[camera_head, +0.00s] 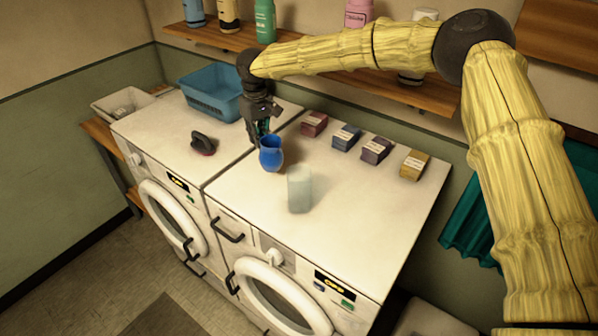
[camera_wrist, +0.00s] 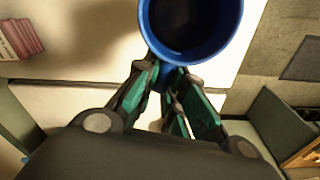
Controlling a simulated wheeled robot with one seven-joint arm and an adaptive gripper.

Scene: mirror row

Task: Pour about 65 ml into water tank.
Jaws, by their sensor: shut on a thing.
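My gripper (camera_head: 260,130) is shut on a blue jug (camera_head: 270,157) over the top of the right-hand machine, near the seam between the two machines. In the wrist view the jug (camera_wrist: 190,28) shows its open mouth and dark inside, with the gripper's fingers (camera_wrist: 168,82) at its near side. The jug looks about upright. How much is in it I cannot tell. A pale, translucent cylindrical container (camera_head: 299,189), which may be the water tank, stands on the right machine just right of and nearer than the jug. The two are apart.
Several small boxes, red (camera_head: 314,123), blue (camera_head: 346,137), purple (camera_head: 376,150) and yellow (camera_head: 414,165), stand in a row behind. A blue basket (camera_head: 211,93) and a dark iron-like object (camera_head: 203,143) are on the left machine. Bottles (camera_head: 265,20) stand on a wall shelf (camera_head: 301,62) above.

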